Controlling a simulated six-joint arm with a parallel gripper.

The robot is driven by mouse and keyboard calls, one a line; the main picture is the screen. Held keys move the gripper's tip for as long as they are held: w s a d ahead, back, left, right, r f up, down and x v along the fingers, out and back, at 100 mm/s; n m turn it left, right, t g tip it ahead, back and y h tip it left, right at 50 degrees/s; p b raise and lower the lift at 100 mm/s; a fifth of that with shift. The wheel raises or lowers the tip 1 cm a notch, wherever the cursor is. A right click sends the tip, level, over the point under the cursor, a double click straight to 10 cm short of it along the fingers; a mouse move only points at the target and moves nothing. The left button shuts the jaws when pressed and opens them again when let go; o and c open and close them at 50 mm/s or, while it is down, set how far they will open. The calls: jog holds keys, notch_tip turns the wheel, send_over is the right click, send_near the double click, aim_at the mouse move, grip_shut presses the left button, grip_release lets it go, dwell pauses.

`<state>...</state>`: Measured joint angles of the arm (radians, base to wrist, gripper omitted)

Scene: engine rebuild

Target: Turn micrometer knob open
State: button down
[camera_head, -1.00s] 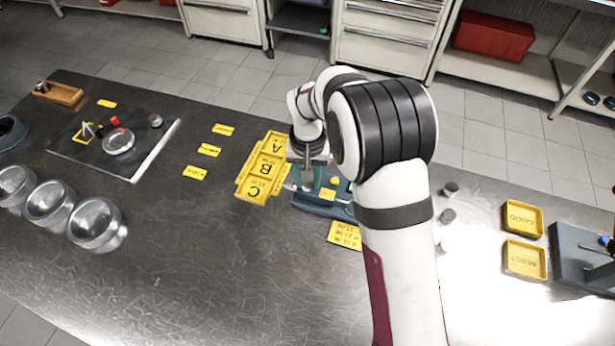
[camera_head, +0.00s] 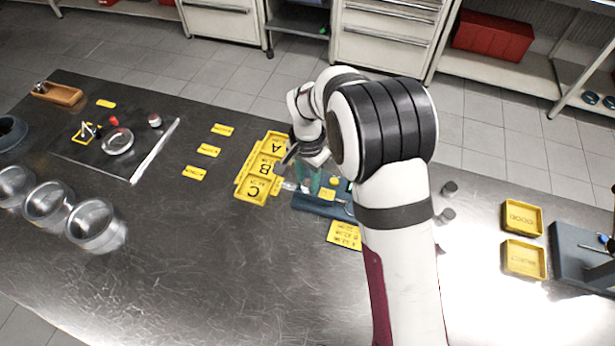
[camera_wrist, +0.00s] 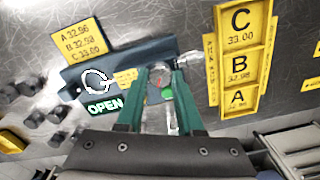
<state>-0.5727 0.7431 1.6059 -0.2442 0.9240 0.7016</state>
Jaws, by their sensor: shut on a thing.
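The micrometer stand (camera_wrist: 120,70) is a blue-grey base beside the yellow lettered tray, with a white circular arrow and the word OPEN showing on it in the wrist view. It also shows in the head view (camera_head: 325,204), partly hidden by my arm. The round metal micrometer knob (camera_wrist: 159,71) has a reddish mark on its top. My gripper (camera_wrist: 160,84) has its green fingers on either side of the knob and is shut on it. A silver part (camera_wrist: 193,57) of the micrometer reaches toward the tray. My gripper also shows in the head view (camera_head: 308,184).
The yellow tray (camera_head: 238,192) marked A, B and C stands close beside the stand. A yellow label (camera_head: 344,235) with numbers lies in front. Small dark cylinders (camera_head: 449,188) stand to the right.

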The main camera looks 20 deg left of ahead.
aim_at(308, 183)
dwell(0.4)
jog(key=c, duration=0.5)
grip_release()
jog(key=shift+c, duration=0.2)
jog(key=shift+r, duration=0.1)
notch_tip(308, 183, up, 16)
jog(key=s+d+r+m+y, duration=0.1)
jog(key=s+d+r, duration=0.1)
jog(key=s+d, duration=0.6)
jog(key=s+d+r, duration=0.2)
jog(key=s+d, duration=0.4)
jog(key=d, duration=0.3)
jog(key=s+d+f, duration=0.2)
jog(key=s, duration=0.3)
jog(key=s+d+f, duration=0.1)
jog(key=s+f, duration=0.1)
jog(key=s, duration=0.3)
jog(key=shift+s+d+f+y, duration=0.2)
jog(key=shift+s+d+y, duration=0.1)
jog(key=shift+d+y, duration=0.1)
